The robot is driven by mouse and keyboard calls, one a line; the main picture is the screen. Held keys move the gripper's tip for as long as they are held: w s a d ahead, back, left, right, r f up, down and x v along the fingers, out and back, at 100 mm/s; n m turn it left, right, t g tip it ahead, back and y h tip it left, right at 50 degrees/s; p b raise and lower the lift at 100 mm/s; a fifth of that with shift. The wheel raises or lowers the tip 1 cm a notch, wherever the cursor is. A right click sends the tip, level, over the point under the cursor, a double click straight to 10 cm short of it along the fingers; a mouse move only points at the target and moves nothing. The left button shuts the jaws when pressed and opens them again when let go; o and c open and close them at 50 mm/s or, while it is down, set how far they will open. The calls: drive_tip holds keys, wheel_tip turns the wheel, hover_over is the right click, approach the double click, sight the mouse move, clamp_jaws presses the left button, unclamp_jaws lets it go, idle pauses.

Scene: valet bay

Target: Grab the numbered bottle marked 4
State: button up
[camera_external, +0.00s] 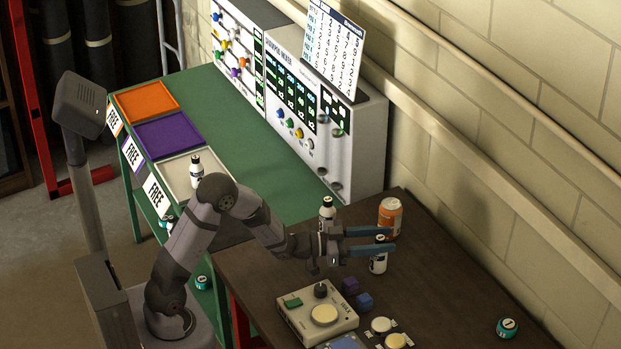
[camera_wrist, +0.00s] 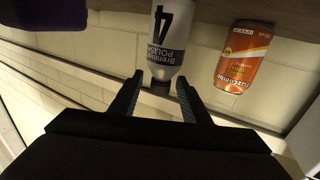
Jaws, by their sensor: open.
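The white bottle marked 4 (camera_wrist: 168,40) shows upside down at the top middle of the wrist view, its dark cap between my fingers. In the external view, a white bottle with a dark label (camera_external: 378,262) stands upright on the brown table by my fingertips; its number is too small to read there. My gripper (camera_external: 392,240) is open, with one finger on each side of the cap as seen in the wrist view (camera_wrist: 160,76). I cannot tell whether the fingers touch it.
An orange can (camera_external: 391,213) stands just behind the bottle, close to the fingers. Another white bottle (camera_external: 327,212) stands behind my wrist. Dark purple and blue cubes (camera_external: 364,301) and a control box (camera_external: 318,312) lie in front. A teal-topped can (camera_external: 507,327) stands far right.

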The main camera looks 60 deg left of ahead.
clamp_jaws()
drive_tip(key=shift+r, duration=0.15)
